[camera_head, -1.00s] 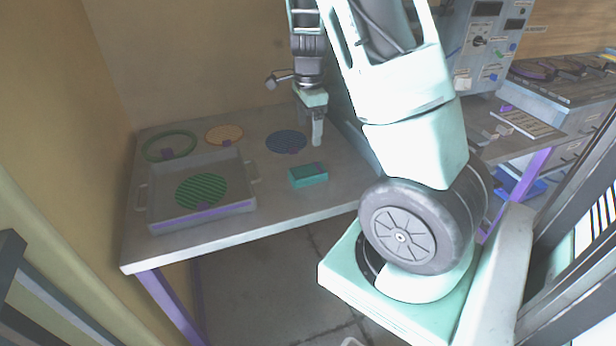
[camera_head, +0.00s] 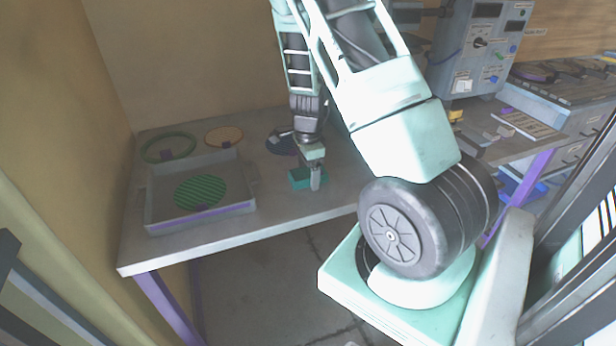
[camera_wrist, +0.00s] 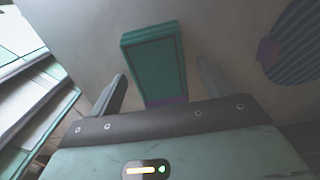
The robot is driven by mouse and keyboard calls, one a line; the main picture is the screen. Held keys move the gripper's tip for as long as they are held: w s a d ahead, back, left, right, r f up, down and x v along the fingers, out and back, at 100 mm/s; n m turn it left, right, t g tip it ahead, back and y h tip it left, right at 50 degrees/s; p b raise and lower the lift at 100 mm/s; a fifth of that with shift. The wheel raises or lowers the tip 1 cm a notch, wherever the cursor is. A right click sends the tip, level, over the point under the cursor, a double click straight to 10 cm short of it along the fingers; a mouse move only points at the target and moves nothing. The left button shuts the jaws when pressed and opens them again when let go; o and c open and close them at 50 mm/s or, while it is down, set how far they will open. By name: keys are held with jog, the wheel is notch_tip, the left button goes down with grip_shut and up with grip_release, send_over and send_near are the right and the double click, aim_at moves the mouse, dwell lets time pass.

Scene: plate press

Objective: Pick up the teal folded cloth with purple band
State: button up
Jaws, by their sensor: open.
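The teal folded cloth (camera_head: 299,182) lies on the table near its front edge, partly hidden behind my gripper (camera_head: 314,184) in the head view. In the wrist view the cloth (camera_wrist: 154,62) lies lengthwise ahead of my gripper (camera_wrist: 162,78), with its purple band (camera_wrist: 166,102) at the near end. The two fingers are apart, one on each side of the cloth's near part. Nothing is held. I cannot tell whether the fingers touch the table.
A grey tray (camera_head: 153,228) with a green striped disc (camera_head: 200,192) stands on the table to the left. A green ring (camera_head: 168,147), an orange disc (camera_head: 223,136) and a blue striped disc (camera_head: 278,147) lie behind. The table front (camera_head: 240,226) is clear.

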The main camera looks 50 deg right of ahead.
aim_at(308, 172)
jog(key=shift+f, duration=0.1)
jog(key=c, duration=1.1)
jog(key=shift+c, duration=0.2)
notch_tip(308, 172, up, 10)
jog(key=p, duration=0.1)
jog(key=shift+o, duration=0.9)
